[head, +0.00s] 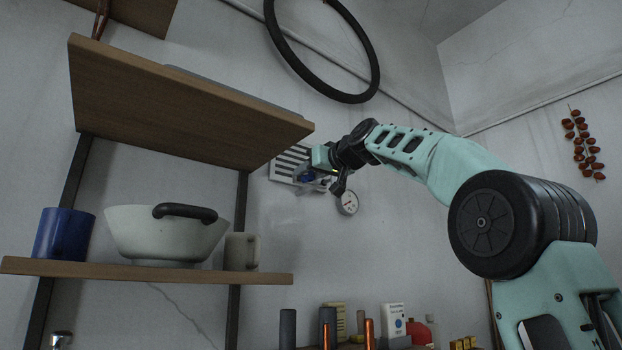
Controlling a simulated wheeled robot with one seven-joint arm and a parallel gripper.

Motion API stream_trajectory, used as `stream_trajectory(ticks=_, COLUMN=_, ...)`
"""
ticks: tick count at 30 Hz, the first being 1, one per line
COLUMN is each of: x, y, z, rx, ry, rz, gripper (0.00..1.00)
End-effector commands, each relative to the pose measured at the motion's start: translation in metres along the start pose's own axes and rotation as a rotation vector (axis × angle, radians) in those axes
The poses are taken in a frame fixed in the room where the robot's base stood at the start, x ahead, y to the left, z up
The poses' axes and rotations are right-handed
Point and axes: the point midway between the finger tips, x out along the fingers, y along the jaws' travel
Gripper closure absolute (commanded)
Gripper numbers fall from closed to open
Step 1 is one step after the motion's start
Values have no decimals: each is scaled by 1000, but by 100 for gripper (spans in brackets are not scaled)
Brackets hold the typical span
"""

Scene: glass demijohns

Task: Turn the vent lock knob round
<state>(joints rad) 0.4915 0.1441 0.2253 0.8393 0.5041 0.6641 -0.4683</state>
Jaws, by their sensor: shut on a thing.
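A white vent with dark slots (289,162) is fixed to the wall, just right of the upper wooden shelf. My gripper (314,175) is at the vent's lower right part, with my arm reaching in from the right. Most of the knob and the fingertips are hidden by the gripper body, so the knob's turn angle cannot be told.
A round gauge (348,203) hangs just below my wrist. The upper shelf (180,100) ends close to the gripper's left. A lower shelf (150,271) holds a blue mug (64,233), a bowl (165,236) and a pale mug (241,252). A black hoop (372,62) hangs above.

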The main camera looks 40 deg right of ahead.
Motion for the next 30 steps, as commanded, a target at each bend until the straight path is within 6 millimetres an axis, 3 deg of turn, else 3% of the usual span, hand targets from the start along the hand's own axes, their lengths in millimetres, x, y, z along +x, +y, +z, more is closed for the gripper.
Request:
stream_trajectory(ticks=21, x=0, y=0, z=1, rx=-672, ry=2, rz=1, gripper=81)
stream_trajectory(ticks=30, x=0, y=1, z=1, rx=-879, ry=0, rz=0, gripper=81)
